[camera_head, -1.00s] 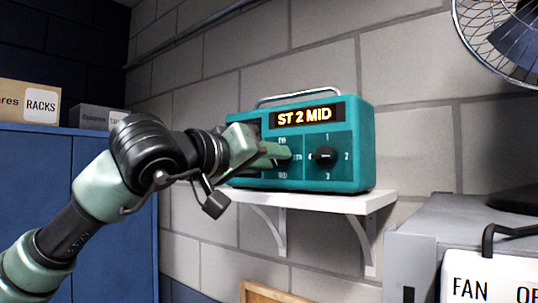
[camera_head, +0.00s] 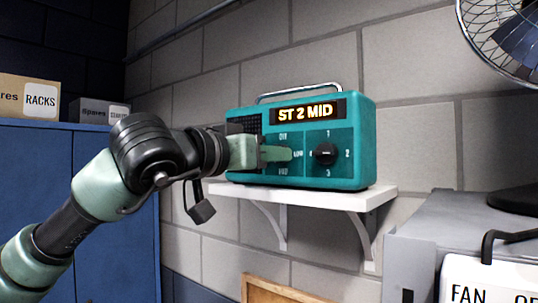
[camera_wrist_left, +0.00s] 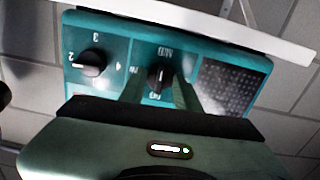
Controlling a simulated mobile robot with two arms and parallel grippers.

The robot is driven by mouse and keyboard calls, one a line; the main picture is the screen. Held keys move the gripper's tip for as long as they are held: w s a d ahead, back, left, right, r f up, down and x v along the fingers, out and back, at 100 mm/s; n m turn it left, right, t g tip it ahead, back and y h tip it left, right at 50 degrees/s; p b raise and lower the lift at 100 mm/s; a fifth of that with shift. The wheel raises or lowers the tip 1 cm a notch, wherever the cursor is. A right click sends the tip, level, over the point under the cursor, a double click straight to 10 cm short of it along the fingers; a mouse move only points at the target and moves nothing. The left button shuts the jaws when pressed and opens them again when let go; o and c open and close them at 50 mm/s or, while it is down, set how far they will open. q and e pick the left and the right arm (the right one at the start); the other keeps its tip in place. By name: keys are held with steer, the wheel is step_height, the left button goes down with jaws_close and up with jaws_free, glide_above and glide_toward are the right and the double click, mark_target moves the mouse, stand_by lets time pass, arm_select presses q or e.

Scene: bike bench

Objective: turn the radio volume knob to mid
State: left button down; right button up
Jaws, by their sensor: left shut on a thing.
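The teal radio (camera_head: 360,150) stands on a white wall shelf. Its lit display (camera_head: 306,112) reads "ST 2 MID". My left gripper (camera_head: 288,155) is at the left dial, labelled OFF, LOW and MID, and its fingers hide the volume knob in the head view. In the left wrist view the black volume knob (camera_wrist_left: 160,77) with a pale pointer mark sits between the two fingers, and the gripper is shut on it. The station knob (camera_head: 325,154), with numbers around it, is to the right and untouched. My right gripper is not in view.
The white shelf (camera_head: 345,200) has brackets below. A fan (camera_head: 510,45) and a grey cabinet (camera_head: 430,230) are at the right. A blue cabinet (camera_head: 100,165) with boxes (camera_head: 30,97) is at the left.

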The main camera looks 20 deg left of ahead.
arm_select(q)
steer(key=shift+r, duration=0.15)
steer(key=c, duration=1.3)
jaws_free()
steer(key=shift+o, duration=1.3)
steer(key=shift+w, duration=0.15)
steer(key=b+v, duration=0.3)
steer(key=v, duration=0.4)
steer(key=shift+s+b, duration=0.35)
steer(key=shift+s, duration=0.05)
steer(key=shift+a, duration=0.1)
